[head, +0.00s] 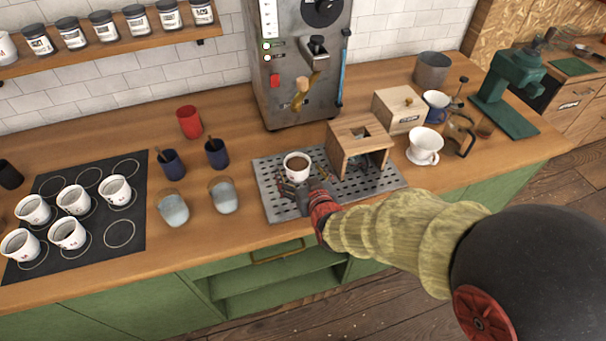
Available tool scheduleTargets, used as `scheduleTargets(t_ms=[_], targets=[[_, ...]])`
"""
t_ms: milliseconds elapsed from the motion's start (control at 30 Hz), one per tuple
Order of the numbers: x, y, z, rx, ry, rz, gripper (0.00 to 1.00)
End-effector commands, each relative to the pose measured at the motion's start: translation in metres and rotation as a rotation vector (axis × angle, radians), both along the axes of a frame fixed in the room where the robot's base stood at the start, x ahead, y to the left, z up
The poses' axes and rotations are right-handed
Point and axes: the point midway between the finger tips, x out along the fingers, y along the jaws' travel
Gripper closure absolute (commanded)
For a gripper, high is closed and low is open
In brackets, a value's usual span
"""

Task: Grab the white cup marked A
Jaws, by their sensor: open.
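A white cup (297,167) filled with brown liquid stands upright on the perforated metal tray (272,203). My gripper (301,189) is open at the near side of this cup, its dark fingers low by the cup's front. I cannot tell whether the fingers touch or straddle it. Several similar white cups, such as one at the mat's right (115,190), stand on the black mat (102,257) with printed circles at the left. Small dark marks show on these cups, but no letter A is readable on any cup.
A wooden frame (341,159) stands on the tray just right of the cup. The coffee machine (293,80) rises behind. Two grey-blue tumblers (172,210) (224,196), dark blue cups (171,165) and a red cup (189,122) stand left. A white dripper (424,146) stands right.

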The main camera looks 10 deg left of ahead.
Motion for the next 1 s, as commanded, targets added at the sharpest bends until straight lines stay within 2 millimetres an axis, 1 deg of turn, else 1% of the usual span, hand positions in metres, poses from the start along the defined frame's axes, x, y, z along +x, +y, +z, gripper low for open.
scheduleTargets(t_ms=[267, 433, 733, 1000], targets=[[0.029, 0.009, -0.021, -0.002, 0.002, -0.002, 0.21], [0.044, 0.019, -0.026, 0.0, 0.001, -0.001, 0.21], [0.047, 0.02, -0.026, -0.001, 0.002, -0.001, 0.21], [0.046, 0.02, -0.026, -0.001, 0.002, -0.001, 0.37]])
